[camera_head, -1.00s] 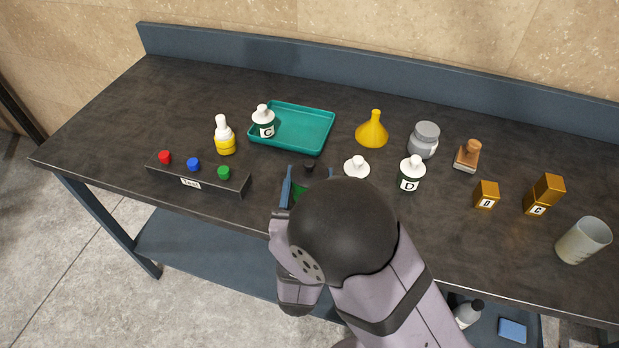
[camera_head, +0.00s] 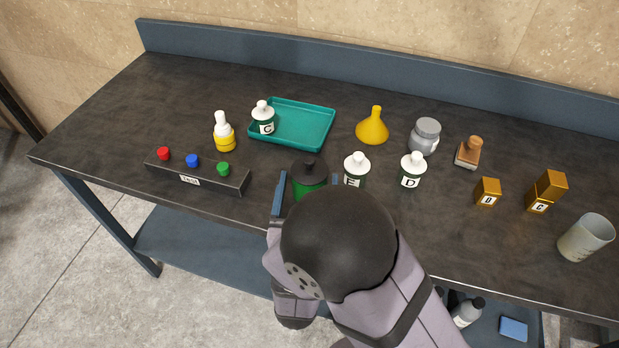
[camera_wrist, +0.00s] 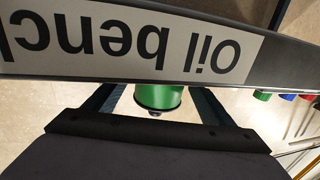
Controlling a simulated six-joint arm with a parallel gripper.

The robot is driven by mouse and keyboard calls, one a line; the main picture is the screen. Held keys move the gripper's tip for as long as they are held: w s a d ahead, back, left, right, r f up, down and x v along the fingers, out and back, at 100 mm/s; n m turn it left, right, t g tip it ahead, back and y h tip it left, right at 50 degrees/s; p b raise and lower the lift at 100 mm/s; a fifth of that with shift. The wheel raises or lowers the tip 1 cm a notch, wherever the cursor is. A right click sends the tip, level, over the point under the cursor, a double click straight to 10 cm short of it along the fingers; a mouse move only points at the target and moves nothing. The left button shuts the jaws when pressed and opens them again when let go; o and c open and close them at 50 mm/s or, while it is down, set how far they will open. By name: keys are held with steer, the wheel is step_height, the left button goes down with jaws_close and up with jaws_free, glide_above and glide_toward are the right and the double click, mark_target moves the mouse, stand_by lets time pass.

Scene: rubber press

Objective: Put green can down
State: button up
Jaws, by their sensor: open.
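The green can (camera_head: 309,184) has a black top and stands near the front edge of the dark bench, left of white-capped bottle E. In the wrist view, the can (camera_wrist: 160,97) appears between the fingers, with a gap visible on each side. The bench edge covers part of it there. My gripper (camera_wrist: 160,104) is open around the can. In the head view, my gripper (camera_head: 304,194) reaches in from the front. Its left finger shows beside the can; my wrist hides the palm and the can's lower front.
Bottle E (camera_head: 357,168) stands close to the can's right, and bottle D (camera_head: 412,172) is beyond it. A button box (camera_head: 199,177) lies left. A teal tray (camera_head: 305,127) and yellow funnel (camera_head: 373,129) are behind. The front edge bears an "Oil bench" label (camera_wrist: 130,42).

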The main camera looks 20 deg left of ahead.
mark_target(308, 187)
steer(key=v, duration=0.1)
steer(key=b+v, duration=0.1)
steer(key=v, duration=0.1)
steer(key=shift+s+f, duration=0.3)
steer(key=shift+f, duration=0.1)
steer(key=shift+o, duration=0.5)
steer(key=shift+s+d, duration=0.2)
steer(key=shift+s, duration=0.45)
steer(key=shift+r, duration=0.15)
step_height(308, 187, up, 13)
steer(key=w+d+m+h+p, duration=0.2)
steer(key=w+m+p, duration=0.1)
steer(key=p, duration=0.5)
steer(key=f+g, duration=0.1)
steer(key=f, duration=0.1)
steer(key=s+a+f+n+g, duration=0.1)
steer(key=f, duration=0.2)
steer(key=s+a+f+n+g, duration=0.1)
steer(key=f+g, duration=0.1)
steer(key=f, duration=0.1)
steer(key=shift+s+f+y+b, duration=0.1)
steer(key=shift+f+y+b, duration=0.15)
steer(key=shift+y+b, duration=0.15)
steer(key=shift+s+f+n+g, duration=0.2)
steer(key=shift+f+n+g, duration=0.15)
steer(key=shift+n, duration=0.15)
steer(key=shift+p+x, duration=0.4)
steer(key=shift+x, duration=3.3)
steer(key=shift+s+f, duration=0.1)
steer(key=shift+f, duration=0.05)
